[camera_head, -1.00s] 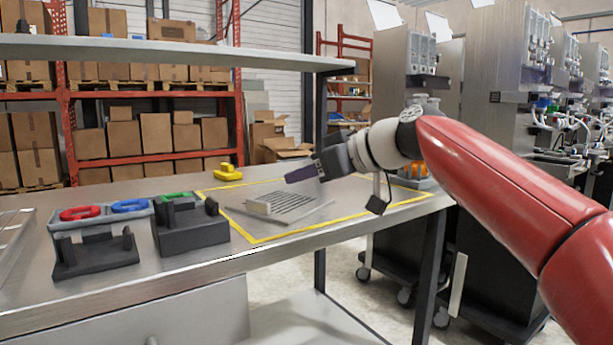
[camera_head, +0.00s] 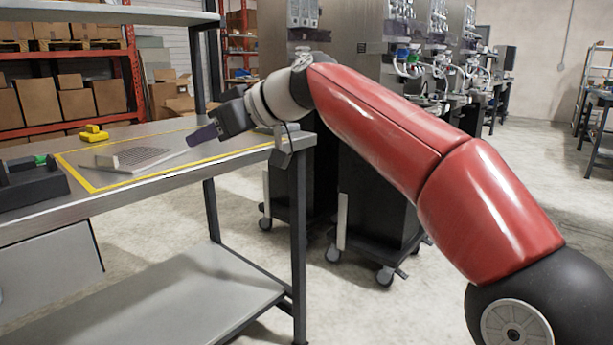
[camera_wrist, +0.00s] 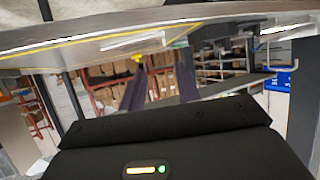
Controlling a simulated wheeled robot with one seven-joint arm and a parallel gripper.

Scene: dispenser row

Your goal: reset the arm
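My arm stretches from the lower right of the head view to the workbench (camera_head: 200,195). My gripper (camera_head: 197,137) is near the bench's right end, above the yellow-taped area, with its dark purple fingers pointing left. In the wrist view my gripper (camera_wrist: 161,80) shows two fingers standing apart with nothing between them, so it is open and empty. A flat grated plate (camera_head: 135,158) lies inside the yellow tape, left of the fingers and apart from them.
A yellow object (camera_head: 94,133) sits at the bench's back. A black holder (camera_head: 32,183) is at the left edge. Tall dispenser machines on casters stand behind my arm (camera_head: 375,225). Open floor lies to the right (camera_head: 545,180).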

